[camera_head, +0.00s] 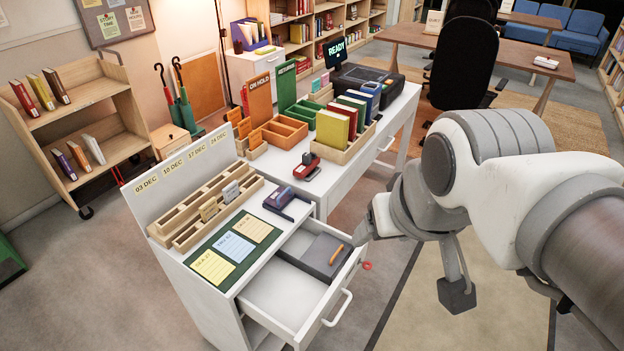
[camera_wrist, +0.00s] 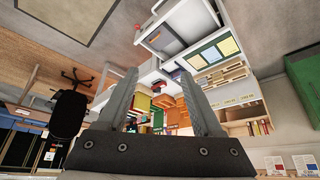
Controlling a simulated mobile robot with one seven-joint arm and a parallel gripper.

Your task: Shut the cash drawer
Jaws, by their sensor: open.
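The cash drawer (camera_head: 283,294) is pulled out from the white counter's front in the head view. It has a bar handle (camera_head: 340,308) on its front panel. In the wrist view the open drawer (camera_wrist: 156,42) shows at the top, beyond the fingers. My gripper (camera_wrist: 158,72) is open, with nothing between its fingers. In the head view my arm comes in from the right and its end is right of the drawer, apart from the handle.
The counter (camera_head: 226,301) carries date-slot racks (camera_head: 206,208), a green mat (camera_head: 233,250) with notes and a small dark device (camera_head: 285,198). A long desk with folders and orange trays (camera_head: 283,133) stands behind. A black chair (camera_head: 463,58) is at the back.

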